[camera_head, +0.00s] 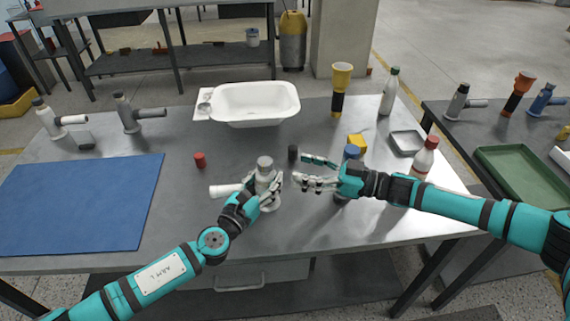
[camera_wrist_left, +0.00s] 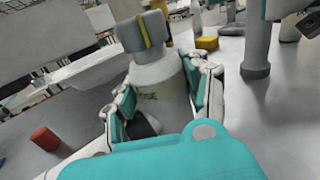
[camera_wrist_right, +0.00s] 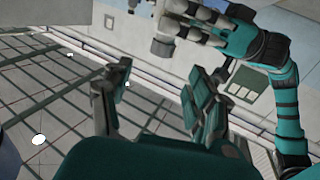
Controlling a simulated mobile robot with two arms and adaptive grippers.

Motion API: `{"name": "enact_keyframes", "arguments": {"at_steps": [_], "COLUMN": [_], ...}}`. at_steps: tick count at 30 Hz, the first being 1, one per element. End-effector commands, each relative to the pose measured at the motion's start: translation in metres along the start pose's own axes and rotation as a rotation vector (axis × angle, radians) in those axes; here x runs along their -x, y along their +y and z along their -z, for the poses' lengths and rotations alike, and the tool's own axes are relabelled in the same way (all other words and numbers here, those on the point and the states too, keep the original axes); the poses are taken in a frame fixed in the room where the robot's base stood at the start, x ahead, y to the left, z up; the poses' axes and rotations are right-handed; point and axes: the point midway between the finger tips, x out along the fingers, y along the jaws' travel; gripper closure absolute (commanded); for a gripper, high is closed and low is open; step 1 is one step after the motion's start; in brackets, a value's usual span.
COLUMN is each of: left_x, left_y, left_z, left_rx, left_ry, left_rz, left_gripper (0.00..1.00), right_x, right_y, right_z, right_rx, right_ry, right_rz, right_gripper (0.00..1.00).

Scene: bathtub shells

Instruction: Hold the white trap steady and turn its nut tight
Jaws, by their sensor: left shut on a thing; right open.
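The white trap (camera_head: 268,198) stands upright near the middle of the grey table, its side pipe (camera_head: 225,190) pointing left. Its grey nut (camera_head: 264,162) sits on top; in the left wrist view the nut (camera_wrist_left: 157,27) shows a yellow stripe. My left gripper (camera_head: 264,190) is shut around the trap body, which fills the space between the fingers in the left wrist view (camera_wrist_left: 160,88). My right gripper (camera_head: 299,168) is open and empty, just right of the trap and apart from the nut. Its spread fingers show in the right wrist view (camera_wrist_right: 158,78).
A red cap (camera_head: 200,160) and black cap (camera_head: 292,153) lie near the trap. A blue mat (camera_head: 80,203) covers the left side. A white tub (camera_head: 257,102) stands behind. A yellow block (camera_head: 357,141), grey tray (camera_head: 407,142) and red-capped bottle (camera_head: 424,158) are at right.

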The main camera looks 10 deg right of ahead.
Motion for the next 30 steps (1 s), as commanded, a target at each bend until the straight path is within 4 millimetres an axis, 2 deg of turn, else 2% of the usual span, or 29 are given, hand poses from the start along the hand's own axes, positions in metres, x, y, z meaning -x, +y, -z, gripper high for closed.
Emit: {"name": "enact_keyframes", "arguments": {"at_steps": [3, 6, 17, 23, 27, 30], "left_x": [0.000, 0.000, 0.000, 0.000, 0.000, 0.000], "left_y": [-0.001, -0.001, -0.001, 0.000, 0.000, 0.000], "left_z": [0.001, 0.001, 0.001, 0.001, 0.001, 0.001], "left_rx": [0.001, 0.001, 0.001, 0.000, 0.000, 0.000], "left_ry": [0.002, 0.002, 0.002, 0.002, 0.002, 0.002], "left_rz": [0.001, 0.001, 0.001, 0.001, 0.001, 0.000], "left_gripper": [0.91, 0.91, 0.91, 0.91, 0.91, 0.91], "right_x": [0.014, 0.018, 0.018, -0.001, -0.017, -0.021], "right_y": [0.001, 0.000, -0.001, -0.027, -0.052, -0.060], "right_z": [0.000, 0.000, -0.001, -0.013, -0.019, -0.018], "right_rx": [0.002, 0.001, -0.001, -0.017, -0.021, -0.016], "right_ry": [0.000, 0.001, 0.000, -0.011, -0.016, -0.014], "right_rz": [-0.002, 0.000, 0.000, -0.017, -0.083, -0.162], "right_gripper": [0.41, 0.41, 0.41, 0.41, 0.41, 0.41]}}
